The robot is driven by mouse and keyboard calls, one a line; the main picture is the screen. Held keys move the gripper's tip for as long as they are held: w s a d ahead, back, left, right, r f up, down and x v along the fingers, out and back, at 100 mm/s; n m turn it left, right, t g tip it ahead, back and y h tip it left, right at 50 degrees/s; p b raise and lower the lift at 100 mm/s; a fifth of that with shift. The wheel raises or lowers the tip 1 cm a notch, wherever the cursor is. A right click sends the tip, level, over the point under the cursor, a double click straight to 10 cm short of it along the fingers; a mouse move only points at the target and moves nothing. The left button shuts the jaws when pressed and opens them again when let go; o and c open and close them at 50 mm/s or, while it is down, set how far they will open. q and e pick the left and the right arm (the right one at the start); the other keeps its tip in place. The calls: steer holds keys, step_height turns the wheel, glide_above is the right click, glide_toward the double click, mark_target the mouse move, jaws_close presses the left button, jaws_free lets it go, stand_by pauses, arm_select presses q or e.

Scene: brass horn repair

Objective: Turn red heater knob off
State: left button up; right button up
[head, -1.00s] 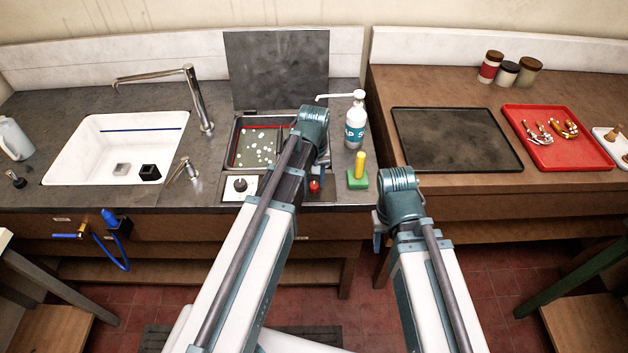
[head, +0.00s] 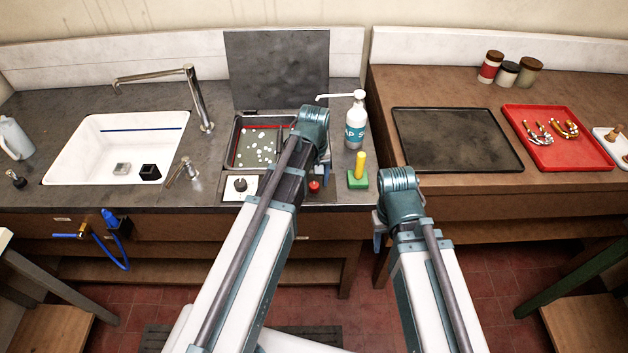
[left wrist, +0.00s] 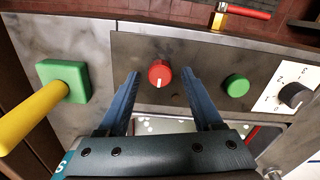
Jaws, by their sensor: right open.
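The red heater knob (left wrist: 160,73) is on the dark metal panel in the left wrist view, with a white mark on its lower part. It also shows in the head view (head: 314,187), just right of my left arm. My left gripper (left wrist: 161,80) is open, with one blue finger on each side of the knob and gaps visible between. In the head view my left gripper is mostly hidden behind its own arm. My right gripper (head: 379,234) is only partly visible below its wrist, low in front of the counter edge, and holds nothing I can see.
A green button (left wrist: 237,86) and a black dial (left wrist: 295,95) sit right of the knob in the left wrist view. A green block with a yellow handle (head: 359,167) stands close to the knob. A tank with bubbly liquid (head: 256,148) and a soap bottle (head: 355,125) are behind.

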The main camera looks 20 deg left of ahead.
mark_target(314, 184)
arm_select(q)
steer(key=shift+r, duration=0.1)
step_height(314, 184, up, 14)
steer(key=p, duration=1.3)
steer(key=shift+f+p, duration=0.2)
steer(key=shift+p, duration=0.2)
steer(key=s+d+f+m+b, duration=0.4)
steer(key=s+d, duration=0.1)
steer(key=s, duration=0.2)
steer(key=s+d+f+m+y+b, duration=0.1)
steer(key=s+d+f+m+b, duration=0.2)
steer(key=s, duration=0.4)
steer(key=d+m+b, duration=0.1)
steer(key=d+m, duration=0.1)
steer(key=shift+s+d+f, duration=0.3)
steer(key=shift+s+f, duration=0.1)
